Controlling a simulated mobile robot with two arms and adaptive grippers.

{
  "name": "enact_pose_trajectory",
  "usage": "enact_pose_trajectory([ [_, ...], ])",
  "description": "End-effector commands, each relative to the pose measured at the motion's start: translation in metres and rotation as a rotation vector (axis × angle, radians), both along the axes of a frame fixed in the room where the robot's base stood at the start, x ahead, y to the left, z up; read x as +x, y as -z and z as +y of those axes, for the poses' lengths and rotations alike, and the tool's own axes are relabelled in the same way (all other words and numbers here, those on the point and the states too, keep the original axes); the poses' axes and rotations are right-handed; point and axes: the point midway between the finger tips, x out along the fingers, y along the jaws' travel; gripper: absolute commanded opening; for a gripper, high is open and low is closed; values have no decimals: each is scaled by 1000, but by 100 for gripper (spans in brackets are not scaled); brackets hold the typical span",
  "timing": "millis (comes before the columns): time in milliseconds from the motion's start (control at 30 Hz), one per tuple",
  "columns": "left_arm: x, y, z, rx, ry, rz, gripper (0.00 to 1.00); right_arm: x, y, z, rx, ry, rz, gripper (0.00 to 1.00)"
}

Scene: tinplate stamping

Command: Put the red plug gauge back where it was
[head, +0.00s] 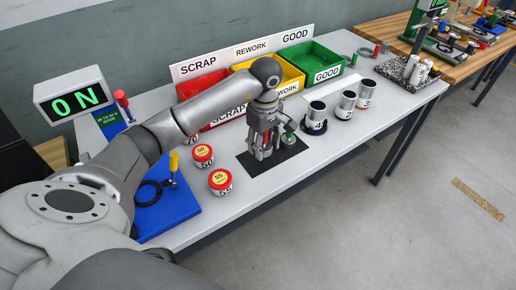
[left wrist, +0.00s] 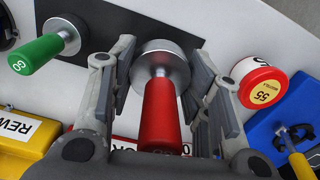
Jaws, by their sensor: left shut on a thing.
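The red plug gauge (left wrist: 162,112), a red handle with a round steel head, is between the fingers of my left gripper (left wrist: 165,85) in the left wrist view. The gripper is shut on it. In the head view my left gripper (head: 268,150) points down over the black mat (head: 248,168), and its fingers hide the gauge. I cannot tell whether the gauge touches the mat. A green plug gauge (left wrist: 42,52) stands beside it, partly visible in the head view (head: 288,136). My right gripper is not in view.
Two red-lidded cans (head: 203,154) (head: 220,181) and a blue board (head: 168,212) with a yellow-handled tool (head: 173,165) lie left of the mat. Several cans (head: 346,106) stand right. Red (head: 186,90), yellow (head: 292,76) and green (head: 328,72) bins stand behind.

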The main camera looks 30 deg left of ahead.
Motion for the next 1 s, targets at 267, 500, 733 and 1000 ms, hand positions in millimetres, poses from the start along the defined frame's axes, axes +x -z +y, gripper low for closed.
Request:
enact_pose_trajectory([
  [267,7,22,19,-1,-2,-3,12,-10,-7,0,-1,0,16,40],
  [500,7,50,23,-4,0,0,12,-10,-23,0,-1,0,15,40],
  [733,9,59,24,0,0,-5,12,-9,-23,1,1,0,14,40],
  [1000,8,64,24,0,0,-4,46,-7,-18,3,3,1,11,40],
])
